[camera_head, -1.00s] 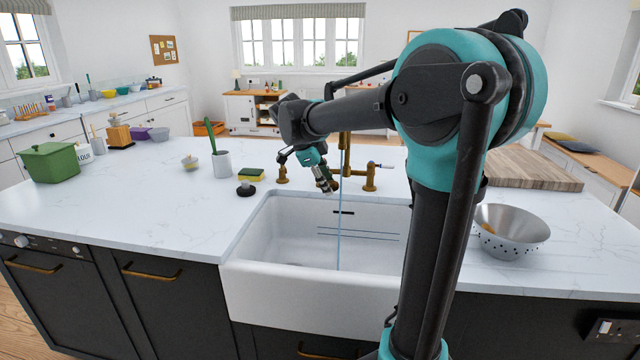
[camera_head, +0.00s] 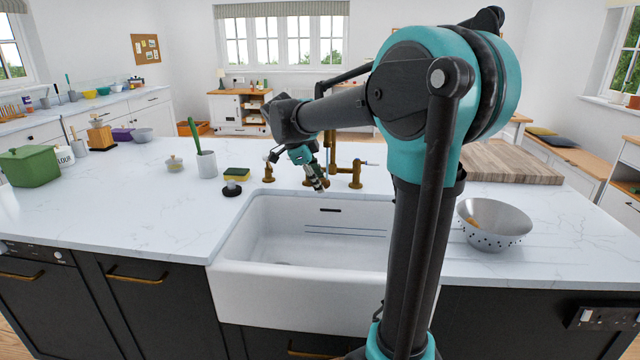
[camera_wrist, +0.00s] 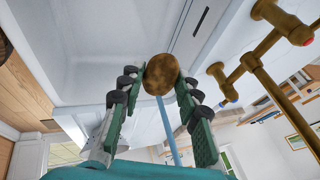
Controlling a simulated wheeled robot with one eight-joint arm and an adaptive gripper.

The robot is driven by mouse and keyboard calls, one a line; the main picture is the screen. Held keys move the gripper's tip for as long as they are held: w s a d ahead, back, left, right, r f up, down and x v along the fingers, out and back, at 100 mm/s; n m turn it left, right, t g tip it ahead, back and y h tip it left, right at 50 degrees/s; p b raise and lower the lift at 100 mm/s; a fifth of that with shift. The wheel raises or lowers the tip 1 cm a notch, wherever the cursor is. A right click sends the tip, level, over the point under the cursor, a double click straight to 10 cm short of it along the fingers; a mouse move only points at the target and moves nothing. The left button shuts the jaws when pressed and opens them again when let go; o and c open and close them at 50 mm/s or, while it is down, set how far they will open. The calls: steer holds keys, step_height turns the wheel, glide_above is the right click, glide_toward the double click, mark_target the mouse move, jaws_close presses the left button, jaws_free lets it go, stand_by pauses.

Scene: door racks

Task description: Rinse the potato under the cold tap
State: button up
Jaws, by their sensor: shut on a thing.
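The brown potato (camera_wrist: 161,74) is held between the fingertips of my gripper (camera_wrist: 160,82) in the wrist view. In the head view my gripper (camera_head: 317,182) is tilted down over the back of the white sink (camera_head: 322,235), beside the brass tap (camera_head: 330,150); the potato is hard to make out there. A thin pale-blue line, apparently water (camera_wrist: 169,135), runs to the potato in the wrist view. No stream shows in the sink below in the head view. The wrist view also shows brass tap handles, with a red mark (camera_wrist: 308,42) and a blue mark (camera_wrist: 222,101).
A metal colander (camera_head: 494,226) stands right of the sink, with a wooden board (camera_head: 508,163) behind it. A sponge (camera_head: 237,174), a grey pot (camera_head: 207,164) and a green box (camera_head: 30,167) stand to the left. The left countertop is mostly clear.

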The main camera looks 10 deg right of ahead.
steer(key=shift+s+d, duration=0.1)
steer(key=shift+s+d, duration=0.15)
steer(key=shift+d, duration=0.25)
steer(key=shift+a, duration=0.15)
steer(key=shift+w+a, duration=0.25)
steer(key=shift+a, duration=0.2)
steer(key=shift+d, duration=0.2)
steer(key=shift+s+d, duration=0.25)
steer(key=shift+d, duration=0.15)
steer(key=s+a, duration=0.3)
steer(key=s, duration=0.4)
steer(key=shift+s+a, duration=0.15)
stand_by(0.7)
stand_by(0.7)
